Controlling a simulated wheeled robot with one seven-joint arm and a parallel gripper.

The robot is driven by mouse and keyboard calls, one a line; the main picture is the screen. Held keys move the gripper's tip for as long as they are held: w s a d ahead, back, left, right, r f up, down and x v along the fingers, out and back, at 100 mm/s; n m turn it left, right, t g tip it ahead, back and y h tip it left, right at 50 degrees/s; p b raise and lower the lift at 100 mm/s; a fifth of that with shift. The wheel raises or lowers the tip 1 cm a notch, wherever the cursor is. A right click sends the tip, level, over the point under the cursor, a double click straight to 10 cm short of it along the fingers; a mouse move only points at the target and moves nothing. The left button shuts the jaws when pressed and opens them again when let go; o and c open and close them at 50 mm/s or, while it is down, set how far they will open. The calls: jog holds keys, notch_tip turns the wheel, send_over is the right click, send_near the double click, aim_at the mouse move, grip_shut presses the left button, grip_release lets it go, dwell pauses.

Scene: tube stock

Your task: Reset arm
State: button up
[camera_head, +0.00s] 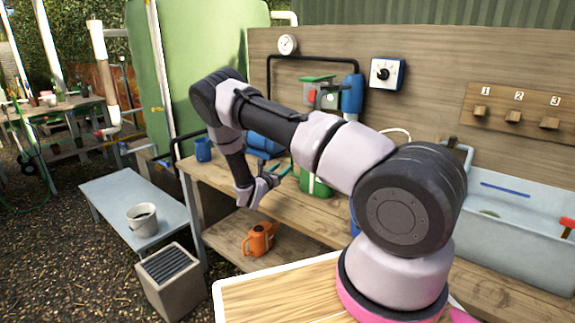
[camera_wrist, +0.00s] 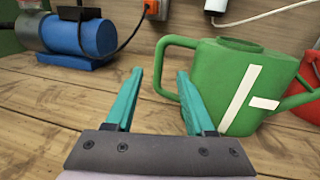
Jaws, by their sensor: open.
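My arm reaches out over the wooden workbench (camera_head: 215,178) in the head view. My gripper (camera_head: 284,172) is at its far end, above the bench top, with teal fingers. In the head view the can (camera_head: 316,186) is partly hidden behind my arm.
A blue pump (camera_wrist: 82,35) sits at the back left of the bench. A red can (camera_wrist: 306,95) stands right of the green one. An orange watering can (camera_head: 259,240) is on the lower shelf. A trough (camera_head: 510,208) is at right. Bare bench lies left of the gripper.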

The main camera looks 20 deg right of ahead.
jog(key=shift+v, duration=0.85)
jog(key=s+d+r+m+g+y, duration=0.1)
jog(key=s+d+r+m+g, duration=0.25)
jog(key=s+r+m, duration=0.35)
jog(key=s+d+r+m+g+y, duration=0.1)
jog(key=s+d+r+m+g, duration=0.1)
jog(key=s+r+m+g, duration=0.55)
jog(key=s+d+r+m+g+y, duration=0.1)
jog(key=s+d+r+m, duration=0.25)
jog(key=r, duration=0.65)
jog(key=s+a+r+m+t+y, duration=0.3)
jog(key=s+a+r+m+y, duration=0.3)
jog(key=s, duration=0.5)
jog(key=s+a+r+m+t+y, duration=0.3)
jog(key=s+a+r+m+y, duration=0.3)
jog(key=s+r, duration=0.5)
jog(key=shift+s+a+m, duration=0.45)
jog(key=shift+a+m, duration=0.15)
